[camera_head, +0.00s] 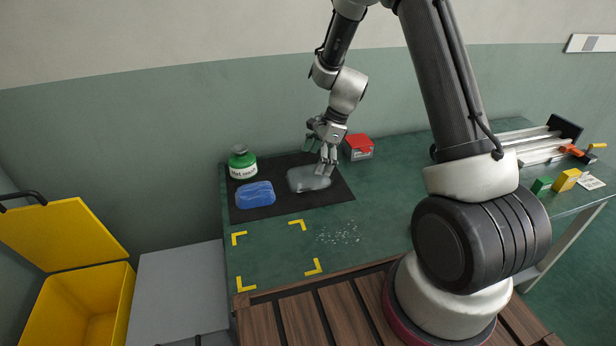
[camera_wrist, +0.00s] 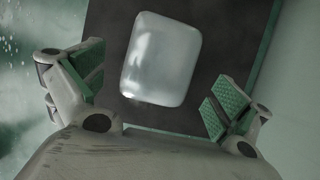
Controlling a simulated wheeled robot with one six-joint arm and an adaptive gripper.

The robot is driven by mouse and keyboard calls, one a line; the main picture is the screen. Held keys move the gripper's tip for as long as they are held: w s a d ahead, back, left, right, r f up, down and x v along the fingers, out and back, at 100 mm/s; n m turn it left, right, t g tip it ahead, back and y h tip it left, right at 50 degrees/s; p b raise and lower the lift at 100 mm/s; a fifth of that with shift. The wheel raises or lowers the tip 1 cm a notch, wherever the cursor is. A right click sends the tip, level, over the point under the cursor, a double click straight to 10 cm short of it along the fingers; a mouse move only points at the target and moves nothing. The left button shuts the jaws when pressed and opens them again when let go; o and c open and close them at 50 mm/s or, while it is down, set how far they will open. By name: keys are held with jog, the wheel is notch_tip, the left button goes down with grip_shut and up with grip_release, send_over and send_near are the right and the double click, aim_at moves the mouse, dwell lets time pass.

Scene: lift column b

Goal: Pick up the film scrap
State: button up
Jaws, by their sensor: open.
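The film scrap appears to be the clear, translucent rounded piece (camera_head: 306,180) lying on the black mat (camera_head: 276,212) on the green bench. It fills the upper middle of the wrist view (camera_wrist: 160,58). My gripper (camera_head: 323,160) is above the right side of the clear piece, pointing down, and hides part of it in the head view. In the wrist view the green-padded fingers (camera_wrist: 155,92) are spread wide, one on each side of the piece, with nothing between them touching it. How high the fingertips are above the mat is hard to tell.
A blue rounded piece (camera_head: 255,195) lies left of the clear one. A green-and-white jar (camera_head: 242,164) and a red-lidded box (camera_head: 358,148) stand nearby. Small white bits (camera_head: 339,233) and yellow corner marks (camera_head: 297,224) are on the bench front. A yellow bin (camera_head: 88,305) stands left.

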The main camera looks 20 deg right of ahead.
aim_at(310, 172)
jog(key=x, duration=0.4)
jog(key=shift+w+a+f, duration=0.1)
jog(key=shift+w+f, duration=0.1)
jog(key=shift+f, duration=0.15)
jog(key=shift+c, duration=0.2)
jog(key=c, duration=0.8)
